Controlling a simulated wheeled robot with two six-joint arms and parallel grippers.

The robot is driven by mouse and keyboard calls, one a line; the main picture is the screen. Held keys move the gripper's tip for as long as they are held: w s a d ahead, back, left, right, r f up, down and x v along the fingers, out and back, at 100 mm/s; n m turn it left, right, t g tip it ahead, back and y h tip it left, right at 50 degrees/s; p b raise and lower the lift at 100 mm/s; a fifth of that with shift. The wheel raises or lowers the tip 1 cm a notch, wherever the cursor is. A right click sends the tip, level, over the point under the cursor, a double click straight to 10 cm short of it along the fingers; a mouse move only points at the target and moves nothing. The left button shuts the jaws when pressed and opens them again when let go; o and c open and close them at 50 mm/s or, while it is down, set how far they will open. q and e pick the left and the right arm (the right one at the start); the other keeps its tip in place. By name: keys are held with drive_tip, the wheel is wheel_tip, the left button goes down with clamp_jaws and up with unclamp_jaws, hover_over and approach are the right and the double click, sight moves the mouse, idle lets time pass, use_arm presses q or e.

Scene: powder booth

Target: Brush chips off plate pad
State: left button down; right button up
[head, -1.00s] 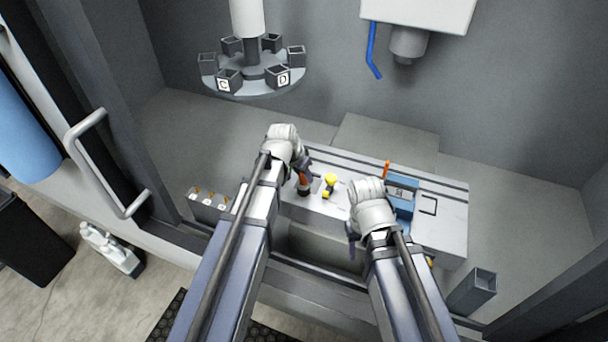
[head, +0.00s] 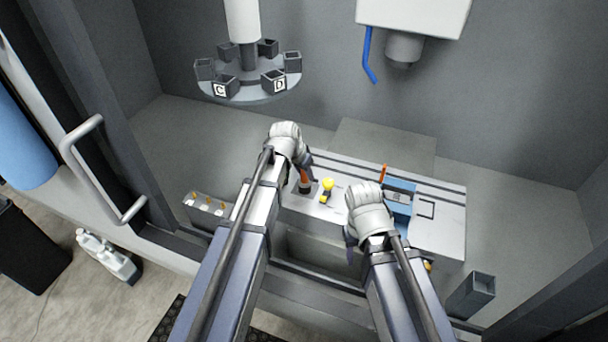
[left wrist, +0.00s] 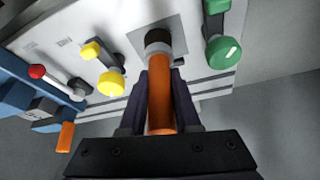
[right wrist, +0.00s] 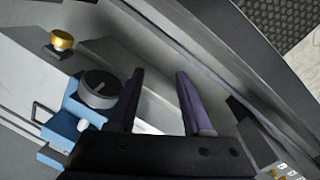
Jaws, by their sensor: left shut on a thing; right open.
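My left gripper (head: 307,170) is shut on an upright orange handle (head: 304,181) at the left part of the grey bench. In the left wrist view the orange handle (left wrist: 160,100) lies between both fingers, with a black collar at its far end over a grey square (left wrist: 157,38) on the bench. I cannot tell whether it touches that square, or whether it is the brush. My right gripper (head: 351,243) is open and empty at the bench's front; its spread fingers (right wrist: 158,88) show in the right wrist view. A black-outlined square (head: 427,208) marks the bench's right end. I make out no chips.
A yellow-knobbed piece (head: 327,187) stands just right of the orange handle. A green knob (left wrist: 222,52) shows in the left wrist view. A blue fixture (head: 400,190) sits right of centre, with a black knob (right wrist: 98,88). A carousel of cups (head: 248,88) hangs behind left.

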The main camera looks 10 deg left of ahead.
use_arm(q)
drive_tip(key=shift+w+d+f, duration=0.1)
drive_tip(key=shift+w+d, duration=0.1)
drive_tip(key=shift+w, duration=1)
drive_tip(key=shift+w+d, duration=0.1)
drive_tip(key=shift+w, duration=0.2)
drive_tip(key=shift+w, duration=0.1)
drive_tip(key=shift+s+a, duration=0.15)
drive_tip(key=shift+s, duration=0.7)
drive_tip(key=shift+s+a, duration=0.15)
drive_tip(key=shift+s, duration=0.65)
drive_tip(key=shift+s, duration=0.15)
